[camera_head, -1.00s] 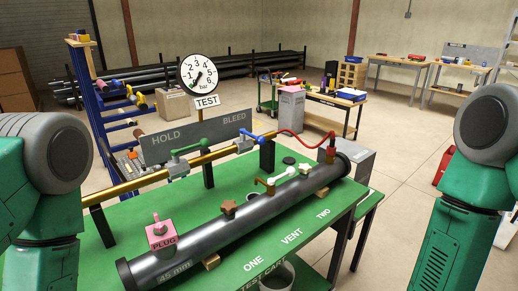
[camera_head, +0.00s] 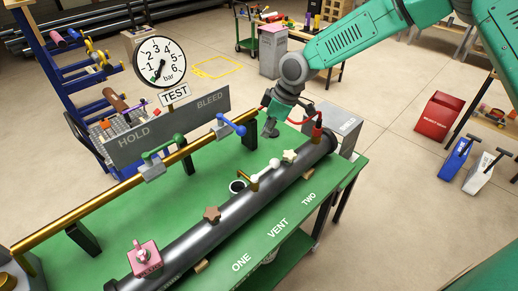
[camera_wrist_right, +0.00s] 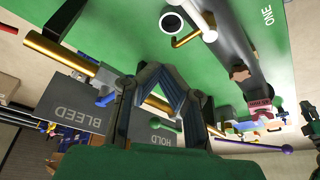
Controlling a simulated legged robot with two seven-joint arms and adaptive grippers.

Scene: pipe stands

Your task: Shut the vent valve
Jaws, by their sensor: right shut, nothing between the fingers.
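The vent valve (camera_head: 265,170) has a white lever and a brass elbow. It sits on the black pipe (camera_head: 235,207), behind the VENT label. Its lever lies slantwise, roughly along the pipe. In the right wrist view the white lever (camera_wrist_right: 208,28) and brass elbow show near the top. My right gripper (camera_head: 270,129) is shut and empty. It is above the far part of the green bench, behind the valve and apart from it. Its dark fingers (camera_wrist_right: 172,85) meet in the right wrist view. My left gripper is not in view.
The HOLD/BLEED panel (camera_head: 168,131) carries a brass pipe with a green lever (camera_head: 163,147) and a blue lever (camera_head: 231,125). A brown star knob (camera_head: 212,214), white star knob (camera_head: 290,156), pink PLUG block (camera_head: 144,258) and red hose fitting (camera_head: 317,131) stand along the black pipe.

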